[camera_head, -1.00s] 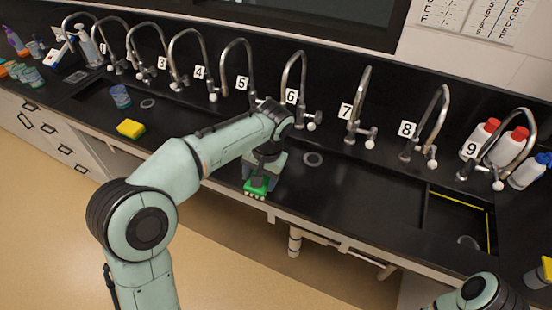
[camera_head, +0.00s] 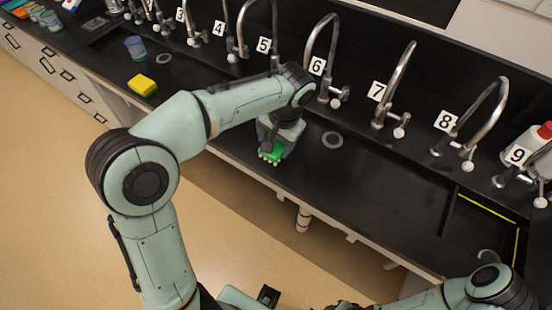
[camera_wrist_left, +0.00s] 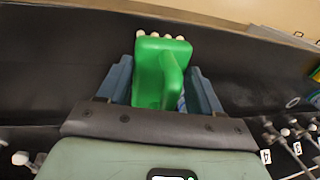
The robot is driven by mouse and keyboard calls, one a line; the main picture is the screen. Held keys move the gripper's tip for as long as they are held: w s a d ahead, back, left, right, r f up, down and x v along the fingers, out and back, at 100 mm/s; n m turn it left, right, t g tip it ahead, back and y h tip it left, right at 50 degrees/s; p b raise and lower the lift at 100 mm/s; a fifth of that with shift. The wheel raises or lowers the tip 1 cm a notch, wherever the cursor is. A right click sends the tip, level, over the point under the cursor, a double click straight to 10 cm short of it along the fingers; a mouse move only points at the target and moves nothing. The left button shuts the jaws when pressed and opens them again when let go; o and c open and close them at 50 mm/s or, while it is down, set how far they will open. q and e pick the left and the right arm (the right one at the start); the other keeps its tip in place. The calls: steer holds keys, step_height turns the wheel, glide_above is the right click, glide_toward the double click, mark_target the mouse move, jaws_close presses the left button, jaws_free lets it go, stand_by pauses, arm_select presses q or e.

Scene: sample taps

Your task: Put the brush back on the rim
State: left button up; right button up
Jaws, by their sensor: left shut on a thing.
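The green brush (camera_head: 271,154) with pale bristle tufts is in my left gripper (camera_head: 276,142), near the counter's front edge, in front of taps 5 and 6. In the left wrist view the brush (camera_wrist_left: 162,62) sits between the two blue-grey fingers, with its tufts at the far end. My left gripper (camera_wrist_left: 163,85) is shut on it. I cannot tell whether the brush touches the counter. A basin rim (camera_head: 488,207) with a yellow line along it shows at the right. My right arm shows at the lower right; I cannot make out its gripper.
Numbered curved taps stand along the back of the black counter (camera_head: 390,190). A yellow sponge (camera_head: 142,85) and a blue cup (camera_head: 135,47) are at the left.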

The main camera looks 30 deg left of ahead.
arm_select(q)
steer(key=shift+f+b, duration=0.4)
steer(key=shift+f, duration=3.2)
steer(key=shift+w+f, duration=0.1)
steer(key=o, duration=1)
steer(key=shift+o, duration=0.2)
steer(key=shift+r, duration=0.25)
steer(key=r, duration=0.4)
steer(key=d+r+p, duration=0.1)
steer(key=r, duration=0.2)
steer(key=d+r, duration=0.1)
steer(key=r, duration=0.3)
steer(key=shift+d+r+p, duration=0.1)
steer(key=shift+r+p, duration=0.2)
steer(key=shift+p, duration=0.1)
